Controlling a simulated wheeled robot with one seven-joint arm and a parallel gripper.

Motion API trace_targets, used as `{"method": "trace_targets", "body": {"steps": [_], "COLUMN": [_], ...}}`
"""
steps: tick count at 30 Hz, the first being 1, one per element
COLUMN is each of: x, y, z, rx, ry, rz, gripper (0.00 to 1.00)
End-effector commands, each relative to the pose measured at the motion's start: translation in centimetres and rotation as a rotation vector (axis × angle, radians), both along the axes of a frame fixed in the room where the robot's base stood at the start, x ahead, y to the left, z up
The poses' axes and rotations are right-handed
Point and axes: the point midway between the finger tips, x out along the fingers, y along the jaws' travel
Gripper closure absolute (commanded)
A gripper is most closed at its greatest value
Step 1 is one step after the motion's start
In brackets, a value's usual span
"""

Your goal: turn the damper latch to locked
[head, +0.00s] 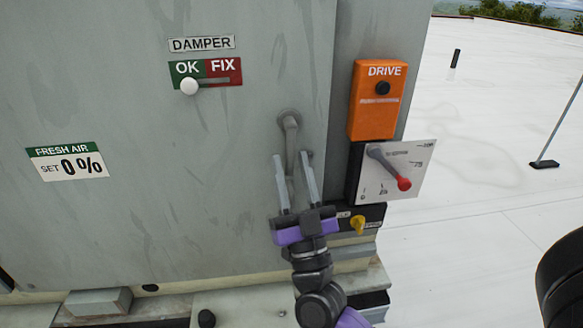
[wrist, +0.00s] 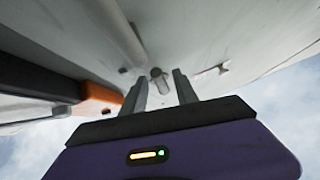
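The damper latch is a grey lever handle (head: 290,138) on the cabinet panel, pointing straight down from its round pivot. It also shows in the wrist view (wrist: 159,78), between the fingertips. My gripper (head: 291,157) is open below the pivot, with one finger on each side of the lever in the head view. The wrist view shows both fingers (wrist: 159,76) apart with a gap to the lever. I cannot tell whether the fingertips reach the lever in depth. The DAMPER label (head: 201,44) sits above an OK/FIX plate (head: 218,68), whose white knob (head: 189,86) is at OK.
An orange DRIVE box (head: 375,118) with a black button is right of the latch. Below it, a switch plate (head: 410,158) has a red-tipped lever (head: 388,166). A FRESH AIR label (head: 68,160) is at left.

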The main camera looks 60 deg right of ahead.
Motion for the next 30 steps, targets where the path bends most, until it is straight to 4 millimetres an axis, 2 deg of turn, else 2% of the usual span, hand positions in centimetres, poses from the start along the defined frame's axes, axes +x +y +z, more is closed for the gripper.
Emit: {"method": "trace_targets", "body": {"steps": [10,21,30], "x": [-0.2,-2.9,-4.0], "y": [0.2,2.7,3.7], "z": [-0.2,-4.3,-5.5], "rx": [-0.001,0.0,0.0], "ry": [-0.002,0.001,-0.002], "rz": [0.0,0.001,0.0], "gripper": [0.64,0.64,0.64]}}
